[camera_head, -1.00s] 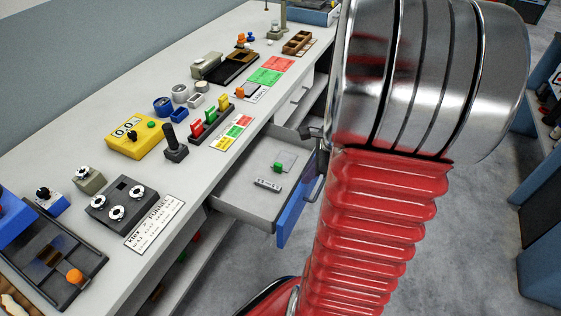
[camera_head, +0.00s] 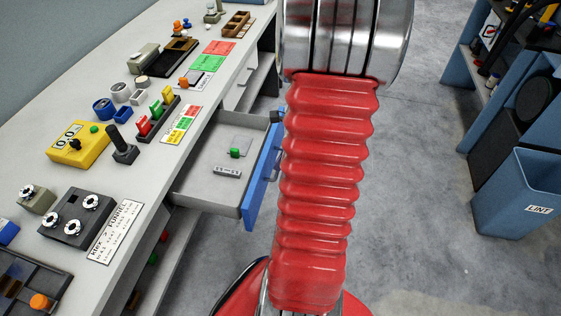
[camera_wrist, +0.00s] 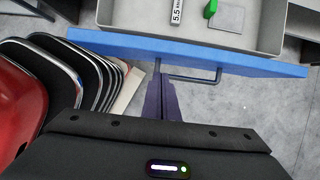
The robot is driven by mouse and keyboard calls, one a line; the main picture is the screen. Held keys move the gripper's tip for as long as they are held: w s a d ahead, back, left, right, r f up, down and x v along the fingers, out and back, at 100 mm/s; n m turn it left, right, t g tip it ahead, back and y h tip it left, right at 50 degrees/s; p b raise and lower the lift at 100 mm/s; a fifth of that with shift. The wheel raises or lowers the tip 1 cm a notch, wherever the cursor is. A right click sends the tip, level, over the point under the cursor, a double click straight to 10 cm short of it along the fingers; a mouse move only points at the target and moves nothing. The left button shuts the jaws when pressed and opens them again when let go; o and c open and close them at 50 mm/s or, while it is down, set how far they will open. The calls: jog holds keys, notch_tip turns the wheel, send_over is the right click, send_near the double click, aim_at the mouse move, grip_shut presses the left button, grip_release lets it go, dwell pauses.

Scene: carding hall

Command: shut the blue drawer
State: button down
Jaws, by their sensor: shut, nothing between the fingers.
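The blue drawer (camera_head: 262,175) stands pulled out from the grey bench, with its blue front facing right in the head view. Its grey inside holds a small green piece (camera_head: 235,153) and a small labelled block (camera_head: 227,171). In the wrist view the blue front (camera_wrist: 200,52) crosses the upper part of the picture, with a dark bar handle (camera_wrist: 195,79) on its outer face. My gripper (camera_wrist: 160,92) is shut and empty, outside the drawer front, beside the handle's left end; I cannot tell whether it touches. In the head view my arm hides the gripper.
The bench top (camera_head: 150,190) carries a yellow box (camera_head: 78,144), a joystick (camera_head: 122,146), a dial panel (camera_head: 76,220) and coloured switches. A blue LINT bin (camera_head: 515,200) stands at the right. Grey floor (camera_head: 410,170) lies clear between the arm and the bin.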

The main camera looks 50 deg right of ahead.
send_over(265, 182)
jog(key=s, duration=0.2)
notch_tip(265, 182, down, 7)
jog(key=shift+s+d+f, duration=0.15)
jog(key=shift+s+d, duration=0.05)
jog(key=shift+d, duration=0.25)
jog(key=shift+w, duration=0.2)
